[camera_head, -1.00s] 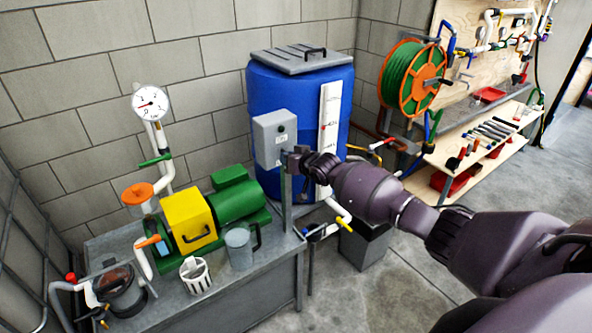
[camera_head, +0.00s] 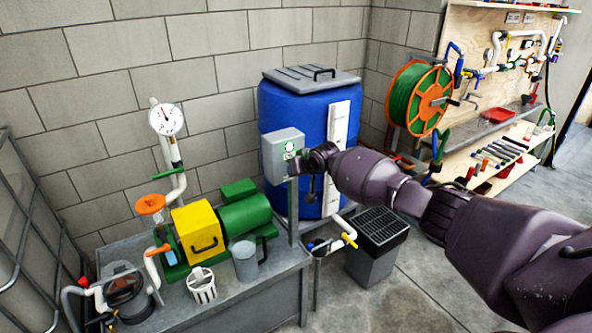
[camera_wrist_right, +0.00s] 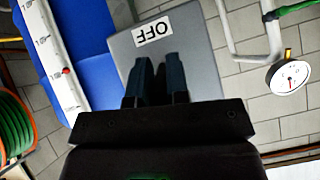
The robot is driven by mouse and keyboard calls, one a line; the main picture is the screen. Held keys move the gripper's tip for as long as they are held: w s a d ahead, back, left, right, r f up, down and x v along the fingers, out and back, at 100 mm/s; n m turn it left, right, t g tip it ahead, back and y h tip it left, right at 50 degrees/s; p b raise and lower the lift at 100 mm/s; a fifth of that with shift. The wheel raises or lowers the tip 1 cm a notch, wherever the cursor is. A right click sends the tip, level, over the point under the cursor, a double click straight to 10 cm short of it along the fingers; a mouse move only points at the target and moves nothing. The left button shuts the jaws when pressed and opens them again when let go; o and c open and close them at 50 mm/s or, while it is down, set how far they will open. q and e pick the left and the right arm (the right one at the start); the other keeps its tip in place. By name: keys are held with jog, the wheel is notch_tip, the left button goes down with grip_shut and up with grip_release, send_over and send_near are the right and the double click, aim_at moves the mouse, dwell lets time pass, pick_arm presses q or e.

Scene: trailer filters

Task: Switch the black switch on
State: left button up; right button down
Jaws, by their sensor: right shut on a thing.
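The grey switch box (camera_head: 270,158) stands on a post at the bench's right end, in front of the blue barrel. My right gripper (camera_head: 298,164) is at the lower front of the box. In the right wrist view, the two dark fingers of my right gripper (camera_wrist_right: 157,82) reach to the grey box face (camera_wrist_right: 205,60), just beside an "OFF" label (camera_wrist_right: 153,33) that appears upside down. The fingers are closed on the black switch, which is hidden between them. My left gripper is out of view.
The blue barrel (camera_head: 345,178) stands close behind the box. The bench holds a green and yellow pump (camera_head: 243,218), a clear jug (camera_head: 245,262), a white basket (camera_head: 202,288) and pipes with a gauge (camera_head: 165,119). A grey bin (camera_head: 374,262) stands on the floor to the right.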

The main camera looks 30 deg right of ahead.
dwell(0.4)
jog(key=c, duration=1.1)
grip_release()
jog(key=v, duration=1.1)
jog(key=shift+p, duration=0.45)
jog(key=shift+w, duration=0.15)
